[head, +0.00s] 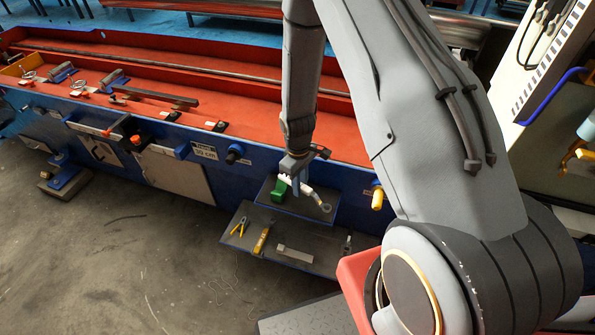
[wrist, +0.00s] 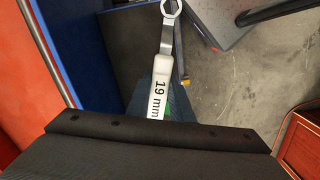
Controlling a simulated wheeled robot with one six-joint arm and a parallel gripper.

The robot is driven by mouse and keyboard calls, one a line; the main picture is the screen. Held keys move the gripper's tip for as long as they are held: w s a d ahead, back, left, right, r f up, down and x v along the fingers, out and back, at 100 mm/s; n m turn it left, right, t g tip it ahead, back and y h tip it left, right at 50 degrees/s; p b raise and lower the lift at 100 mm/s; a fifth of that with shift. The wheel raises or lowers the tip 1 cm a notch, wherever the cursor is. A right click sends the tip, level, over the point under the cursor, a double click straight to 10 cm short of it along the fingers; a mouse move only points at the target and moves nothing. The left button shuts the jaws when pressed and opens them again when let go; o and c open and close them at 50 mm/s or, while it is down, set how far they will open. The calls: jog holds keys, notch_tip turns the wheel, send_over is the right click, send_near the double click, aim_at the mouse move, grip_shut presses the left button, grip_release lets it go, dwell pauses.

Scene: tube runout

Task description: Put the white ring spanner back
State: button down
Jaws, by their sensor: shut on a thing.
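The white ring spanner (wrist: 160,88) has a white handle marked "19 mm" and a grey metal ring end, which points away to the top of the wrist view. In the head view the spanner (head: 316,198) slants down to the right from my gripper (head: 294,172), above the dark upper shelf (head: 268,198). My gripper is shut on the handle; in the wrist view its dark body hides the handle's near end. I cannot tell whether the spanner touches the shelf.
A green object (head: 279,191) is beside my gripper at the upper shelf. The lower shelf (head: 262,258) holds yellow-handled pliers (head: 240,227), a yellow tool (head: 262,240), a grey block (head: 295,254) and a small tool (head: 347,245). The blue machine side (head: 235,172) rises behind.

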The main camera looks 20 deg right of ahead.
jog(key=w+r+n, duration=0.1)
jog(key=n, duration=0.1)
jog(key=w+r+n, duration=0.1)
jog(key=shift+w+r+n, duration=0.15)
jog(key=shift+r+n, duration=0.25)
jog(key=shift+d, duration=0.1)
jog(key=shift+f+b, duration=1.75)
jog(key=shift+f, duration=1.8)
jog(key=shift+f+b, duration=0.55)
jog(key=shift+f, duration=0.5)
jog(key=c, duration=1)
grip_release()
jog(key=shift+r, duration=0.15)
